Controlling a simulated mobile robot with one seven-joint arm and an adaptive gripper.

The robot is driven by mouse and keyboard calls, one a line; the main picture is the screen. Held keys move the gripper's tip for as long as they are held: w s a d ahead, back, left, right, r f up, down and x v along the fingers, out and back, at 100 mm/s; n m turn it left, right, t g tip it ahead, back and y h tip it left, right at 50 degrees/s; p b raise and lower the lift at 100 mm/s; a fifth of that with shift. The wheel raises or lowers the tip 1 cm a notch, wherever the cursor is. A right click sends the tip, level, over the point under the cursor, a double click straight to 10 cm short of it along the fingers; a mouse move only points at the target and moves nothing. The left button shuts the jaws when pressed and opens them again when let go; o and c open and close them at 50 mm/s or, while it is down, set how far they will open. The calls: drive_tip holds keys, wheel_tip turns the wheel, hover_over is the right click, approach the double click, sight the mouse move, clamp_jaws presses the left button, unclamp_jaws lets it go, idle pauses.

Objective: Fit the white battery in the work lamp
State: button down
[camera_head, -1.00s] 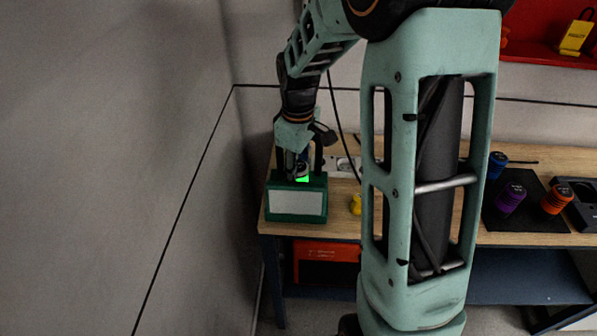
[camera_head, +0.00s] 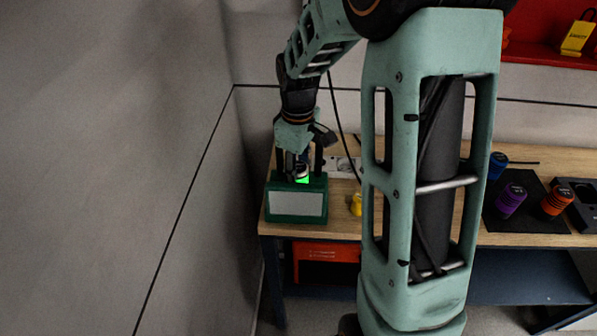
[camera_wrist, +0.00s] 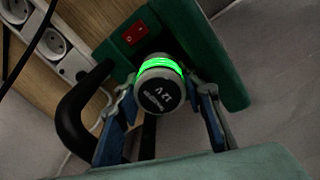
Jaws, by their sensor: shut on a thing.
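The work lamp (camera_head: 296,206) is a green box with a pale front panel, standing at the left end of the bench. In the wrist view its green housing (camera_wrist: 216,62) shows a red switch (camera_wrist: 135,33) and a black handle (camera_wrist: 75,108). In the head view my gripper (camera_head: 297,172) is at the lamp's top. The battery's lower end is hidden, so its depth is unclear.
A white power strip (camera_wrist: 55,45) lies behind the lamp. A yellow object (camera_head: 356,204) is to its right. Blue (camera_head: 497,165), purple (camera_head: 510,201) and orange (camera_head: 556,199) cylinders stand farther right. The wall is close on the left.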

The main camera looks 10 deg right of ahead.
drive_tip(key=shift+s+a+r+p, duration=0.15)
drive_tip(key=shift+s+r+p, duration=0.2)
drive_tip(key=shift+p, duration=0.1)
idle(0.5)
drive_tip(key=shift+s+a, duration=0.2)
drive_tip(key=shift+s, duration=0.05)
idle(0.5)
drive_tip(key=shift+f+b, duration=0.95)
drive_tip(key=shift+f, duration=0.25)
idle(0.4)
drive_tip(key=shift+r, duration=0.15)
drive_tip(key=shift+r+p, duration=0.6)
drive_tip(key=shift+r, duration=0.05)
drive_tip(key=shift+s+f, duration=0.1)
idle(0.9)
drive_tip(key=shift+f+b, duration=0.75)
drive_tip(key=shift+f, duration=0.25)
